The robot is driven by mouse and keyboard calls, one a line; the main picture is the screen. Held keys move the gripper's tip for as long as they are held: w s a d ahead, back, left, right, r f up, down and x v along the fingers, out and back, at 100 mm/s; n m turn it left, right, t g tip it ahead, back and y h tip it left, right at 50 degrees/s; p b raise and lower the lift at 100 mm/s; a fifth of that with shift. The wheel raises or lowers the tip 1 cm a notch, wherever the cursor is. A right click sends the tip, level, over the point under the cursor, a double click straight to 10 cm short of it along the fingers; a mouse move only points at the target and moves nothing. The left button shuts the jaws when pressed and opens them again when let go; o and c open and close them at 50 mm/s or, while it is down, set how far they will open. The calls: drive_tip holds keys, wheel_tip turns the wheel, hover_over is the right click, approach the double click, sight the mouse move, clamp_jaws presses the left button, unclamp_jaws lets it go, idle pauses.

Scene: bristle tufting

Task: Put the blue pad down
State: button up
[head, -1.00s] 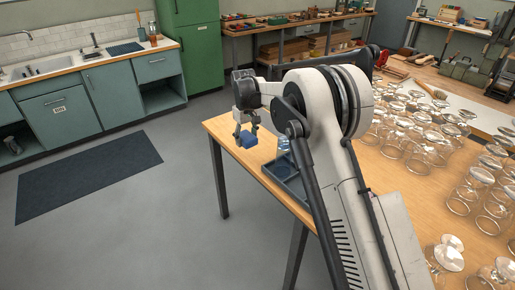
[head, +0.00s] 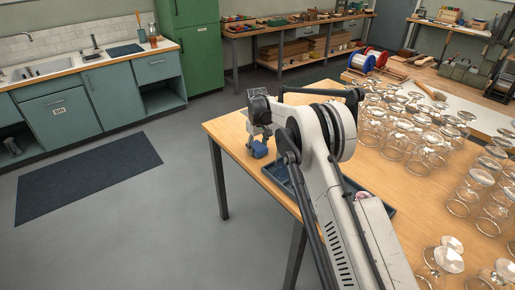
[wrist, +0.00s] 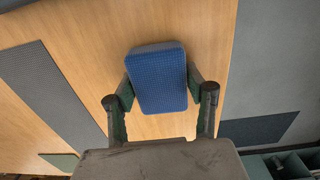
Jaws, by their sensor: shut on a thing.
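The blue pad (wrist: 160,80) is a small rounded block with a textured face, seen in the wrist view between my two fingers. My gripper (wrist: 160,95) is shut on it, one finger against each side. In the head view the blue pad (head: 258,149) is in my gripper (head: 258,140) at the left end of the wooden table (head: 228,130). It is over the tabletop, close to the surface; I cannot tell whether it touches.
A dark tray (head: 276,174) lies on the table just right of the pad, partly hidden by my arm. Many upturned glasses (head: 420,150) fill the right side. Bare wood surrounds the pad. The table's left edge is near, with grey floor beyond.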

sight(257, 146)
drive_tip(key=shift+f, duration=0.1)
drive_tip(key=o, duration=1.3)
wheel_tip(257, 146, up, 12)
drive_tip(key=shift+r, duration=0.2)
drive_tip(key=shift+s+r, duration=0.1)
